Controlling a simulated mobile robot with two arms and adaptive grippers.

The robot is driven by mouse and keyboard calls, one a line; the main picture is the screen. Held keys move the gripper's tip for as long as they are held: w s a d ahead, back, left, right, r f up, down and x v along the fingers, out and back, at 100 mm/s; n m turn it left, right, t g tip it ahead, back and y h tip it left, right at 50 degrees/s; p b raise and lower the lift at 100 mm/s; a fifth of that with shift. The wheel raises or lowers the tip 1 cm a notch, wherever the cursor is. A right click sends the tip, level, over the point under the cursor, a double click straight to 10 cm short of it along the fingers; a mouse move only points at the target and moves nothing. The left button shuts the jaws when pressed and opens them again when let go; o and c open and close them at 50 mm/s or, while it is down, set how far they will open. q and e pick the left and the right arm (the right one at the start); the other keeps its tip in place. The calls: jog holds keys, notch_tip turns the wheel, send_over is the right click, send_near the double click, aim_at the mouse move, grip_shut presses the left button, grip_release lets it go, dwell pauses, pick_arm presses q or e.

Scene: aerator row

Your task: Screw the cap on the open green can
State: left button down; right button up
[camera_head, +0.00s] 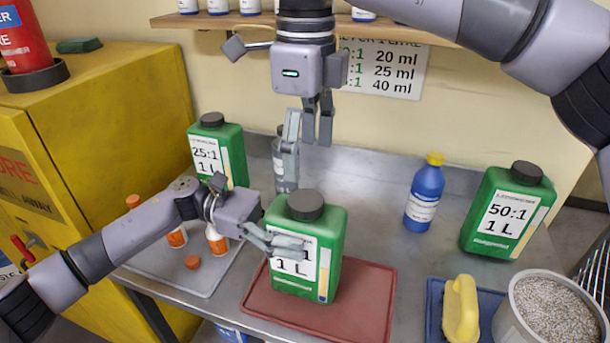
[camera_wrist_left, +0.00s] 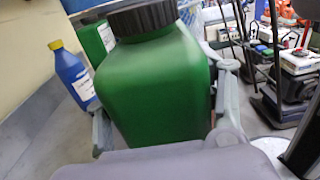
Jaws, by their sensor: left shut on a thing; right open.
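A green can (camera_head: 330,250) stands upright on the red mat (camera_head: 365,310) in the head view. A black ribbed cap (camera_head: 306,205) sits on its top; I cannot tell how tightly. My left gripper (camera_head: 290,242) is shut on this can's body, one finger across its front label. The left wrist view shows the can (camera_wrist_left: 160,95) between both fingers, with the black cap (camera_wrist_left: 143,18) above it. My right gripper (camera_head: 306,122) is open and empty, fingers pointing down, above and behind the can. Two other green cans, back left (camera_head: 236,150) and right (camera_head: 488,238), have black caps.
A grey bottle (camera_head: 284,178) stands behind the can, below my right gripper. A blue bottle (camera_head: 424,195) stands to the right. A grey mat (camera_head: 195,280) holds small orange-and-white bottles.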

notch_tip(320, 180, up, 4)
dwell(0.4)
pick_arm(q)
jog(key=shift+c, duration=1.7)
grip_release()
jog(key=v, duration=1.2)
